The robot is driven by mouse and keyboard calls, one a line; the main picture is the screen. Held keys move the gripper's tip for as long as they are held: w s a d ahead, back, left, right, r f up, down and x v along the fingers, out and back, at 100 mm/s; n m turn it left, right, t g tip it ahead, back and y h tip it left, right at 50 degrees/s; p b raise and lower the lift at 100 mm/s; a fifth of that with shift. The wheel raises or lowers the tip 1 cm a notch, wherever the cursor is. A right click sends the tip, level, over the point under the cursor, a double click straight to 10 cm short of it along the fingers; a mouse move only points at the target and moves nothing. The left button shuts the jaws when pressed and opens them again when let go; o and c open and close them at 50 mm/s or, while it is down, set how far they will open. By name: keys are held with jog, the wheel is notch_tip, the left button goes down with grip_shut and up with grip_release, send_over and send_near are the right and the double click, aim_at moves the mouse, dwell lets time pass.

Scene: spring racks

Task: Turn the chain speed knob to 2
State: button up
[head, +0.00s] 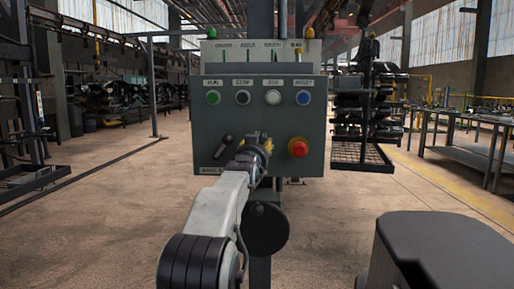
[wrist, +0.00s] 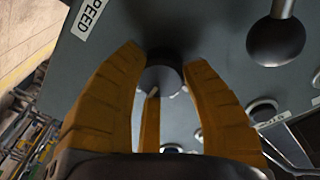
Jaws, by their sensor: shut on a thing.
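The chain speed knob (wrist: 163,80) is a dark round knob on the panel face, between my gripper's (wrist: 165,68) yellow fingers in the wrist view. The fingers are shut on it from both sides. A pale mark shows on the knob. Its scale numbers cannot be read here. A white label ending in "SPEED" (wrist: 89,17) is at the upper left of the wrist view. In the head view my gripper (head: 257,142) is at the lower middle of the grey control panel (head: 260,115) and hides the knob.
A black lever (head: 222,147) is left of my gripper and a red mushroom button (head: 298,147) is right of it. Above are green (head: 213,97), black (head: 243,97), white (head: 273,97) and blue (head: 303,97) buttons. The lever's ball (wrist: 275,41) is close by in the wrist view.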

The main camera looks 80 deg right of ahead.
jog(key=n, duration=0.4)
jog(key=shift+n, duration=0.4)
jog(key=shift+w+f, duration=0.1)
dwell(0.3)
jog(key=o, duration=1.2)
jog(key=shift+d, duration=0.1)
jog(key=shift+w+a+f, duration=0.1)
jog(key=shift+a+f, duration=0.1)
jog(key=shift+a, duration=2.85)
jog(key=shift+a+f, duration=0.15)
jog(key=shift+a, duration=2.85)
jog(key=shift+o, duration=0.3)
